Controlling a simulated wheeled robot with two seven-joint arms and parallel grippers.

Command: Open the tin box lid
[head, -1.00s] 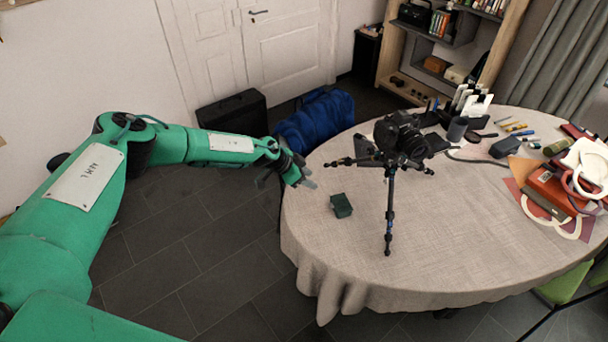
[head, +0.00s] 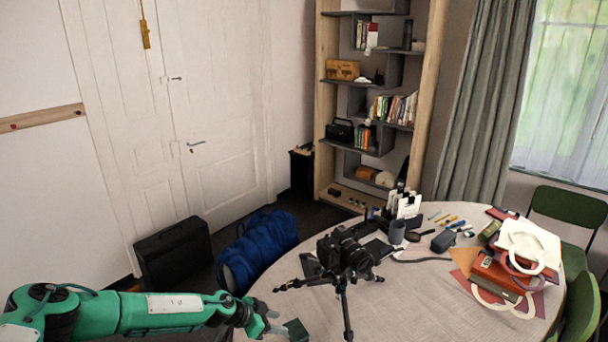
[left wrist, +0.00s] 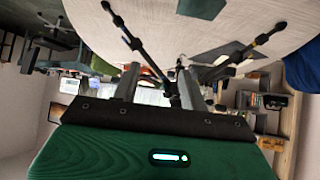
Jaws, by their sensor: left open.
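The tin box (head: 297,329) is a small dark green box on the near left part of the table, at the bottom edge of the head view and partly cut off. Its lid cannot be made out clearly. In the left wrist view a dark green block at the top edge (left wrist: 201,8) looks like the same box. My left gripper (head: 275,322) is open and empty, just left of the box, with its fingers pointing towards it. In the left wrist view its two fingers (left wrist: 158,72) stand apart with nothing between them. My right gripper is not in view.
A tripod with a black camera (head: 345,250) stands on the table (head: 400,300), close right of the box. Bags (head: 495,272), pens and small items lie further right. A blue duffel bag (head: 258,248) and a black case (head: 174,258) are on the floor.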

